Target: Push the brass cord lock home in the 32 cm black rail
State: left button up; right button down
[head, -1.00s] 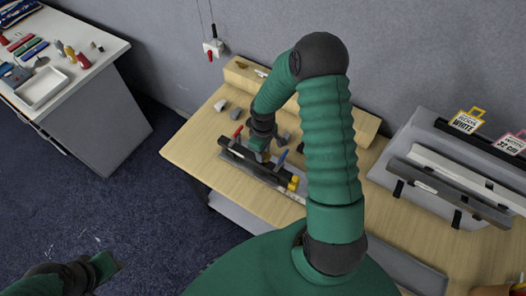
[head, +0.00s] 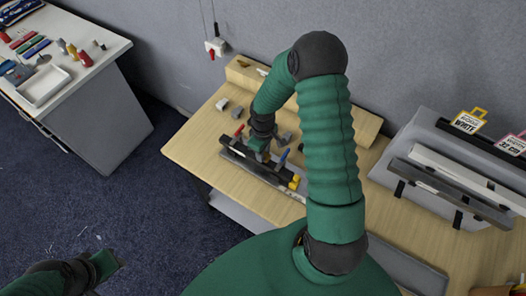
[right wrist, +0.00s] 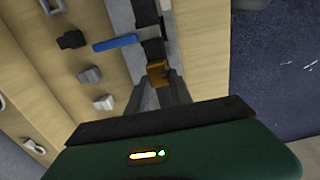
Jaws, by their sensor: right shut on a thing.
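The black rail (head: 240,157) lies on the wooden bench and runs diagonally under my right gripper. It also shows in the right wrist view (right wrist: 148,18), running down from the top edge. My right gripper (head: 259,150) is low at the rail. In the right wrist view its dark fingers (right wrist: 158,88) are shut on the brass cord lock (right wrist: 157,72), which sits at the rail. How deep the lock is seated is hidden. My left gripper (head: 112,263) is at the lower left, over the floor, away from the bench; its jaws are unclear.
A red handle (head: 239,130) and a blue handle (head: 283,158) stand by the rail, with a yellow block (head: 294,182) near its right end. Several grey pieces lie behind. A rack with a white rail (head: 450,168) is at right. A white tray (head: 43,87) sits on the left table.

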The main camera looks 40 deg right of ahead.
jog(key=shift+p, duration=0.3)
dwell(0.5)
jog(key=shift+f+b, duration=0.85)
jog(key=shift+f, duration=0.3)
jog(key=c, duration=1.1)
grip_release()
jog(key=shift+r, duration=0.1)
jog(key=shift+o, duration=0.2)
notch_tip(320, 180, up, 17)
jog(key=b, duration=0.1)
jog(key=shift+b, duration=0.35)
jog(key=shift+f, duration=0.2)
